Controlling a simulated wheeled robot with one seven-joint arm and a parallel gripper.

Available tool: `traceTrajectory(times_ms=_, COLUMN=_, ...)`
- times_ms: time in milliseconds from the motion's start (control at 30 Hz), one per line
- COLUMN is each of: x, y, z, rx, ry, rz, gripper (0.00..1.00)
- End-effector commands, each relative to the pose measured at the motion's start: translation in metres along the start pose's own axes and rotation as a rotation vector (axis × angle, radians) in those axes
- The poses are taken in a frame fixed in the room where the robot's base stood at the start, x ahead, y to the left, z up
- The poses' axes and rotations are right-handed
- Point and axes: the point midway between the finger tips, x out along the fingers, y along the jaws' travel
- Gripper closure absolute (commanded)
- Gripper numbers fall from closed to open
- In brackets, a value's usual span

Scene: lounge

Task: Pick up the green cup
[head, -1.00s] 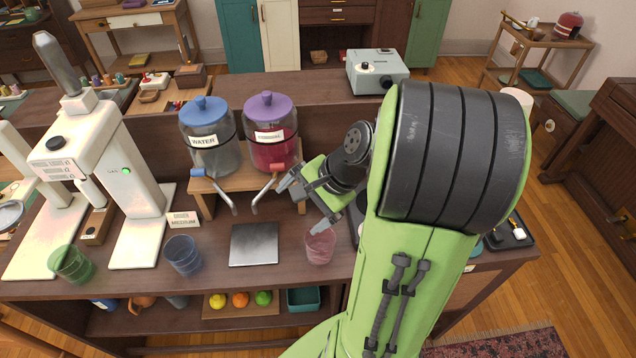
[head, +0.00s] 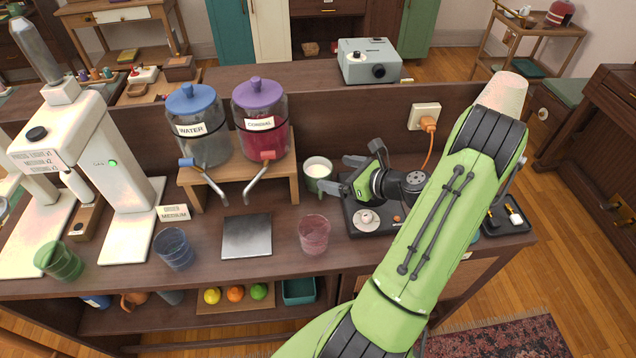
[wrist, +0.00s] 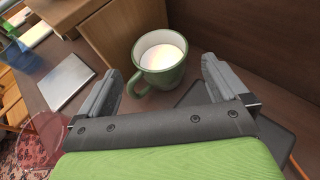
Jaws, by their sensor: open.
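A green mug (head: 316,184) holding a white liquid stands upright on the counter (head: 205,262), right of the drink dispensers. My gripper (head: 344,174) is open at the mug's right side, with its fingers pointing left toward it. In the wrist view the mug (wrist: 165,79) is ahead, between the lines of the two fingers, with its handle on the left; I cannot tell whether a fingertip touches it. A green see-through cup (head: 58,263) stands far off at the counter's left, near the white machine.
The wooden dispenser stand (head: 242,172) is close to the mug's left. A pink cup (head: 313,234), a grey square plate (head: 247,237) and a blue cup (head: 174,249) stand in front. A dark hot plate (head: 362,232) lies below my gripper. A back panel rises behind.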

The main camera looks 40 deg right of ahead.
Motion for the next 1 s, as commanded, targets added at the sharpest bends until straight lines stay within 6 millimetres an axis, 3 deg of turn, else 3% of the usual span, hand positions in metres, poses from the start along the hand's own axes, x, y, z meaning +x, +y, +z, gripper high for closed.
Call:
traceTrajectory(times_ms=300, x=0.051, y=0.001, z=0.002, rx=-0.003, ry=0.001, rz=0.003, gripper=0.00)
traceTrajectory(times_ms=533, x=0.054, y=0.001, z=0.003, rx=-0.001, ry=0.001, rz=0.001, gripper=0.00)
traceTrajectory(times_ms=1000, x=0.054, y=0.001, z=0.003, rx=-0.002, ry=0.001, rz=0.001, gripper=0.70)
